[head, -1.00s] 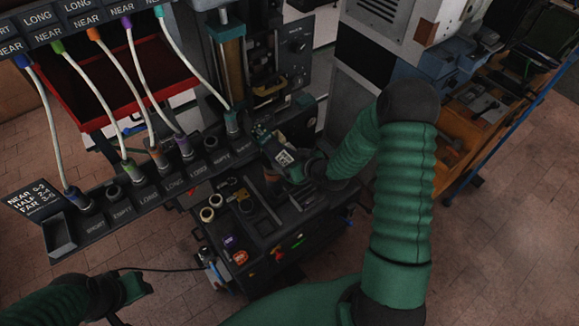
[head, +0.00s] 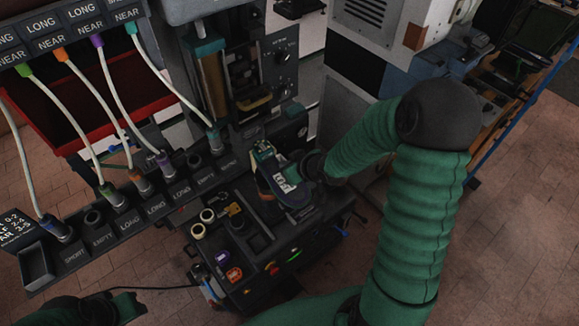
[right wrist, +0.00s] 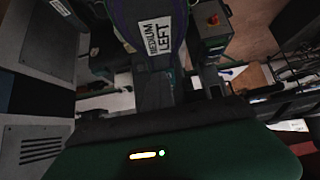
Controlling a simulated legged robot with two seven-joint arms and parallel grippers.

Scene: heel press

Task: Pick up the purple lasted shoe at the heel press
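The purple lasted shoe (head: 268,184) is above the press bench, with a white label on its upper side. In the right wrist view the shoe (right wrist: 163,50) fills the top centre, and its label includes the word LEFT. My right gripper (head: 290,176) is at the shoe and appears shut on it; its fingertips are largely hidden by the shoe and the wrist. My left gripper (head: 128,308) is at the lower left edge, away from the shoe, and its finger opening cannot be made out.
The heel press (head: 225,85) stands just behind the shoe. A labelled rack (head: 120,222) with several cabled plugs runs along the left. A bench panel (head: 250,250) with rings and buttons lies below the shoe. A grey cabinet (head: 350,95) stands behind my right arm. Brick floor shows around.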

